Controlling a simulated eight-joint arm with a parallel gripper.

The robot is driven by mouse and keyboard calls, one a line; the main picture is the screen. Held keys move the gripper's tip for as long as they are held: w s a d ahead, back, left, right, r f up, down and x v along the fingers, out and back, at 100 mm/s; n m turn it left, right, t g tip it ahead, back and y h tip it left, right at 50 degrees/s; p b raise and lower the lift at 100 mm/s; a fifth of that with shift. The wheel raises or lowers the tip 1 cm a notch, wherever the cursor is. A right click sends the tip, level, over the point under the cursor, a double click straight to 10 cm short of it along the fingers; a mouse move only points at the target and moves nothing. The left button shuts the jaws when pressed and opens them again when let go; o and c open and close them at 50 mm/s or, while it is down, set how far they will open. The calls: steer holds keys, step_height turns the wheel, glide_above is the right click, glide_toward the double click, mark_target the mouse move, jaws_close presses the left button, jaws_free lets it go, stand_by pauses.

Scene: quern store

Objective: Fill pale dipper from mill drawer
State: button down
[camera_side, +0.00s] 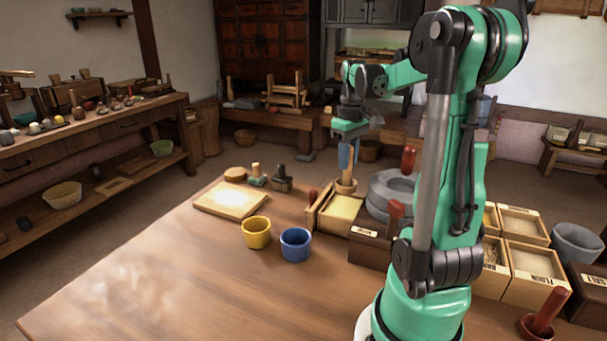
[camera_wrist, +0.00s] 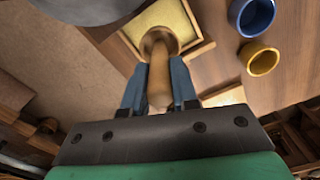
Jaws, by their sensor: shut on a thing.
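My gripper (camera_side: 346,160) points down over the mill drawer, its blue fingers shut on the handle of the pale wooden dipper (camera_side: 346,187). In the wrist view the handle of the dipper (camera_wrist: 158,82) runs between the fingers (camera_wrist: 158,95), and its round cup lies over the drawer. The mill drawer (camera_side: 317,214) is a wooden tray of yellow meal. It also shows in the wrist view (camera_wrist: 203,48), partly hidden by the cup. I cannot tell whether the cup touches the meal, and its inside is not clear.
The grey millstone (camera_side: 385,197) stands close right of the drawer. A yellow cup (camera_side: 256,233) and a blue cup (camera_side: 295,245) stand in front-left. A pale board (camera_side: 230,200) and brushes (camera_side: 282,180) lie behind them. Labelled bins (camera_side: 535,262) are at right. The table's front left is clear.

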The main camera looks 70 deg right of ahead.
mark_target(346, 185)
steer(key=shift+f, duration=3.5)
steer(key=shift+r, duration=3.25)
steer(key=w+a+r+n, duration=0.2)
steer(key=w+a, duration=0.6)
steer(key=a, duration=0.5)
steer(key=w+a+r+n, duration=0.2)
steer(key=w+a, duration=0.5)
steer(key=a, duration=0.6)
steer(key=shift+w+a, duration=0.3)
steer(key=shift+w, duration=0.1)
